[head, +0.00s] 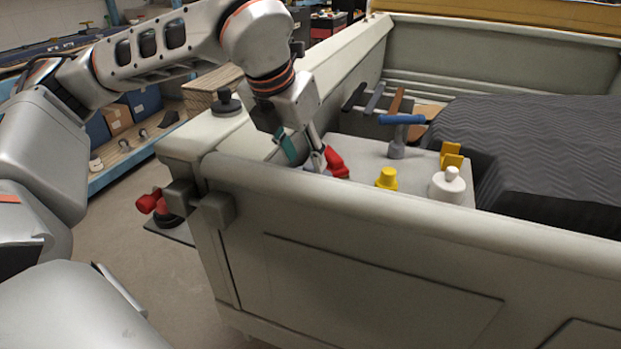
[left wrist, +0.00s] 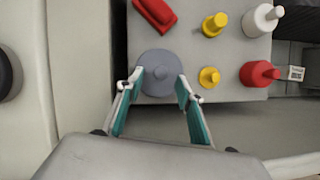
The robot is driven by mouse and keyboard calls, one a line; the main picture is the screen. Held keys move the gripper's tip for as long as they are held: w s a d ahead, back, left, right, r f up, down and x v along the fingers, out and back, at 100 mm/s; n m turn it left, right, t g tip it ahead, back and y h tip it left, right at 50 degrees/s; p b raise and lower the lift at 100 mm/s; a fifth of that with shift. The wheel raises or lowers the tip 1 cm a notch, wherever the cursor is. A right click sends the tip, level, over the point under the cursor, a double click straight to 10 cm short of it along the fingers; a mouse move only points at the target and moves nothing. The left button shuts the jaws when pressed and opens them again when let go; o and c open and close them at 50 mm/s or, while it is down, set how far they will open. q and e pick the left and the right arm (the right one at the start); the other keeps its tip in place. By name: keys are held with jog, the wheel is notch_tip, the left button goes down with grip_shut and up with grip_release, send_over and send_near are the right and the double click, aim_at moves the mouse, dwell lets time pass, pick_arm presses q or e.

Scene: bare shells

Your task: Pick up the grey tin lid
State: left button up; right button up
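The grey tin lid (left wrist: 160,60) is a round disc with a small knob in the middle, lying on a light grey box top (left wrist: 228,70) near its edge. My left gripper (left wrist: 161,85) is open, its two fingertips apart at the left and right sides of the lid's near part. I cannot tell whether they touch it. In the head view my left gripper (head: 303,156) reaches down over the truck bed's side, and the lid is mostly hidden there by the gripper and the truck wall. My right gripper is in neither view.
A red object (left wrist: 155,12) lies close behind the lid. Yellow pieces (left wrist: 214,24), a white bottle (left wrist: 262,20) and a red item (left wrist: 258,74) stand to the right. A blue-headed hammer (head: 400,120) stands farther back. The truck wall (head: 380,225) rises in front.

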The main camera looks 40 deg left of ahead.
aim_at(309, 166)
pick_arm(q)
jog(key=shift+x, duration=1.5)
jog(key=shift+w+d, duration=0.1)
jog(key=c, duration=1)
jog(key=shift+r, duration=0.1)
